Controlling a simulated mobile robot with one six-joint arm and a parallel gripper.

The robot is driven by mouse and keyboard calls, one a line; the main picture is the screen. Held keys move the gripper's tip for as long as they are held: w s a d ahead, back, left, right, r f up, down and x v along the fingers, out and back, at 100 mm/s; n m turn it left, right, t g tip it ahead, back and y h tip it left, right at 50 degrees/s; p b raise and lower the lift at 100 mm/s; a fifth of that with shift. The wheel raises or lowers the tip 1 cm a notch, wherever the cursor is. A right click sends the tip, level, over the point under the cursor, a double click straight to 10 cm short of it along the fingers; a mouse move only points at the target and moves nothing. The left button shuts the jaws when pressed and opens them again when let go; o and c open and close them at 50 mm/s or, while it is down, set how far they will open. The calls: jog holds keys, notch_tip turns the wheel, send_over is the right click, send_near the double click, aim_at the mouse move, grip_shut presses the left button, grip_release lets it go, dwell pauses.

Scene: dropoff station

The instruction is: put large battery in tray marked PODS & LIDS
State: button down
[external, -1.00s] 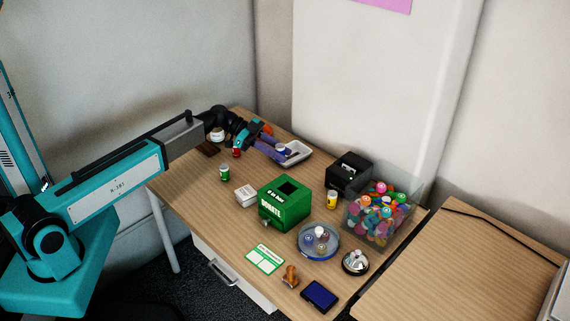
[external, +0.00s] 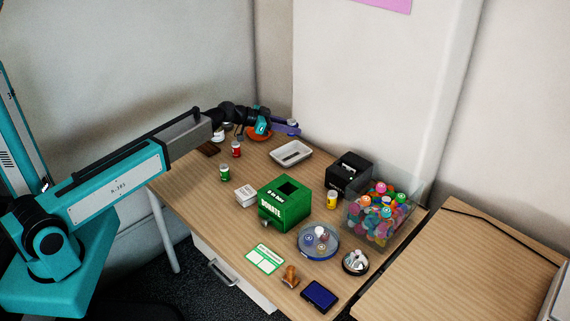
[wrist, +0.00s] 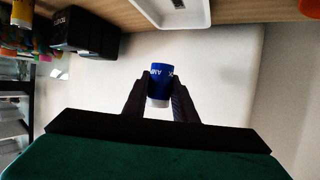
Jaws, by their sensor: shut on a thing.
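My gripper (wrist: 160,92) is shut on a blue cylinder with white lettering and a pale end, which looks like the large battery (wrist: 160,78). In the external view my gripper (external: 286,126) holds it in the air at the back of the table, behind the white tray (external: 281,159). Only a small pale part of the held battery shows there (external: 292,122). The white tray looks empty and its rim also shows at the top of the wrist view (wrist: 176,25). I cannot read any marking on it.
Red (external: 236,149), green (external: 224,173) and yellow (external: 332,200) cylinders stand on the table. An orange dish (external: 258,135) sits under my wrist. A black box (external: 349,176), a green donation box (external: 285,204) and a clear bin of colourful items (external: 380,216) are to the right.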

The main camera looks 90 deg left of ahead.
send_over(291, 156)
jog(key=shift+f+p, duration=0.4)
jog(key=shift+f, duration=2.7)
jog(key=shift+f, duration=1.9)
jog(key=shift+f, duration=0.15)
jog(key=c, duration=1.7)
grip_release()
jog(key=shift+d, duration=0.1)
jog(key=shift+r+p, duration=0.25)
jog(key=shift+p, duration=0.05)
jog(key=shift+b+v, duration=1.1)
jog(key=shift+v, duration=4.95)
